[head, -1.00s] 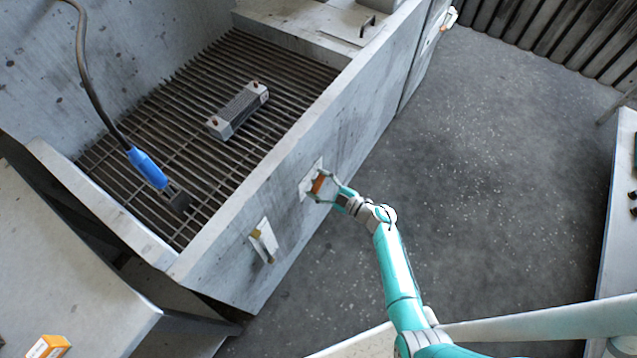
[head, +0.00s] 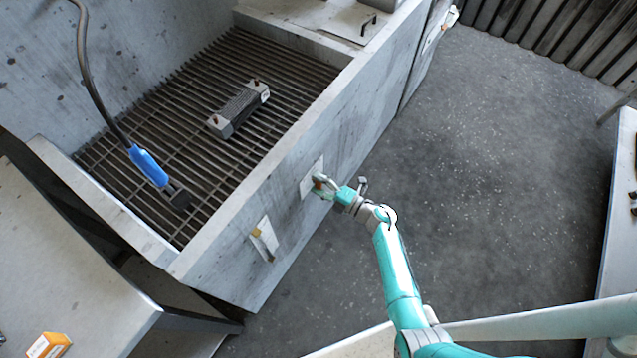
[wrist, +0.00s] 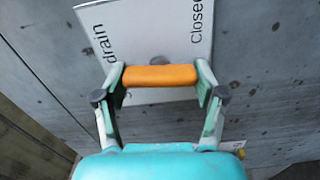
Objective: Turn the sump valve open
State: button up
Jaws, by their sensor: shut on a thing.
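The valve handle my gripper holds is an orange bar (wrist: 159,76), on a white plate (wrist: 150,28) lettered "drain" and "Closed" in the wrist view. Any other lettering on the plate is out of view or covered. In the head view the plate (head: 306,186) is on the outer side wall of the grey tank, and the handle is mostly hidden by the fingers. My gripper (head: 322,184) is shut on the orange handle, one finger at each end of the bar, as the wrist view also shows (wrist: 160,82).
A second white plate with a pale yellowish handle (head: 263,241) is on the same wall, left of and nearer than my gripper. The tank holds a grating (head: 175,135) with a grey finned block (head: 238,110) and a blue-handled tool (head: 148,166). Open floor (head: 470,190) lies right.

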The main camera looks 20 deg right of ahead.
jog(key=shift+n, duration=0.6)
jog(key=shift+f, duration=0.1)
jog(key=o, duration=1.1)
jog(key=shift+o, duration=0.2)
jog(key=v, duration=1.2)
jog(key=shift+a, duration=0.1)
